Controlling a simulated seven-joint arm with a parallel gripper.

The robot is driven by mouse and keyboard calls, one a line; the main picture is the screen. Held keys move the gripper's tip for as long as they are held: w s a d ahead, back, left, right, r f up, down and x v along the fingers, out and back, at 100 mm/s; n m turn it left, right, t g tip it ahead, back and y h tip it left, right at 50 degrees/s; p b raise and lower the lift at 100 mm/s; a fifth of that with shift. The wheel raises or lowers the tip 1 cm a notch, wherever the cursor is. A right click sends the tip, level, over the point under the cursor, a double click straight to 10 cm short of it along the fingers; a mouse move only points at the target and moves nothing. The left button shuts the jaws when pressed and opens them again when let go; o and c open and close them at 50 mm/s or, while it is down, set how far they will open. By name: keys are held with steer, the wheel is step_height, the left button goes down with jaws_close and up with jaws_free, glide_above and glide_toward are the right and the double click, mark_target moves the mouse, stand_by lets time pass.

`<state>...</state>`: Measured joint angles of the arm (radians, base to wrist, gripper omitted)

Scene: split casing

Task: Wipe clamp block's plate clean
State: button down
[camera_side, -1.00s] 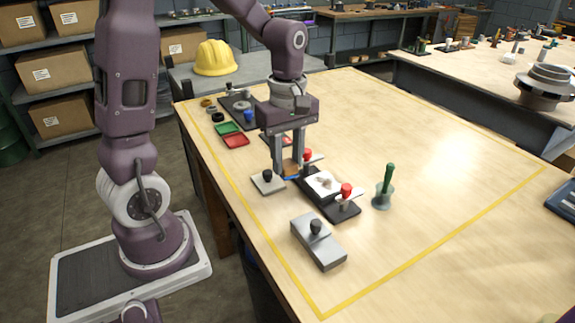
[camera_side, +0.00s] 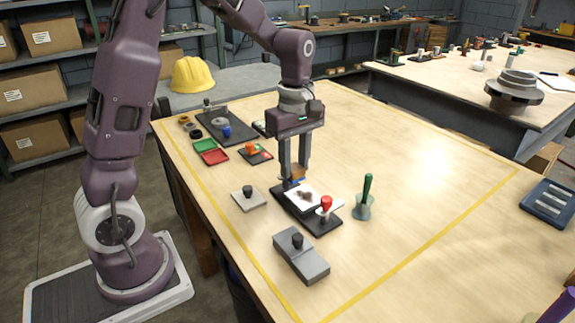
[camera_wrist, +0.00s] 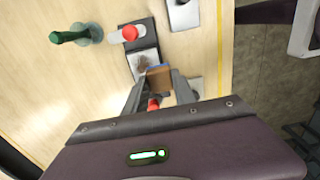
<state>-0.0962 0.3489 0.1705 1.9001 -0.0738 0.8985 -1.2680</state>
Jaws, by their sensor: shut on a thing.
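The clamp block (camera_side: 323,225) is a black base bearing a white plate (camera_side: 291,201) with a dark grey-brown smudge (camera_side: 304,195). In the wrist view the smudge (camera_wrist: 143,62) lies just beyond my gripper. A red-knobbed clamp (camera_side: 326,204) stands at the near end; a second red knob (camera_wrist: 153,104) shows between my fingers in the wrist view and is hidden in the side view. My gripper (camera_side: 293,179) is shut on a brown block with a blue underside (camera_wrist: 158,78), at the plate's far end. I cannot tell whether the blue side touches the plate.
A green-handled tool stands in a cup (camera_side: 363,208) right of the clamp block. A grey block with a black knob (camera_side: 301,257) lies in front, and a knobbed flat plate (camera_side: 248,200) to the left. Green and red trays (camera_side: 211,156) sit further back.

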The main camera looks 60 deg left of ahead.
mark_target(313, 191)
steer(key=shift+f, duration=2.95)
steer(key=shift+w+f, duration=0.35)
steer(key=shift+f, duration=0.5)
steer(key=shift+w, duration=3.05)
steer(key=shift+s, duration=3.3)
steer(key=shift+s+a, duration=0.15)
steer(key=shift+s, duration=0.05)
steer(key=shift+a, duration=0.4)
steer(key=shift+w+a, duration=0.1)
steer(key=shift+w, duration=3.3)
steer(key=shift+s, duration=3.4)
step_height(313, 191, up, 8)
steer(key=shift+w+f, duration=0.1)
steer(key=shift+r, duration=0.25)
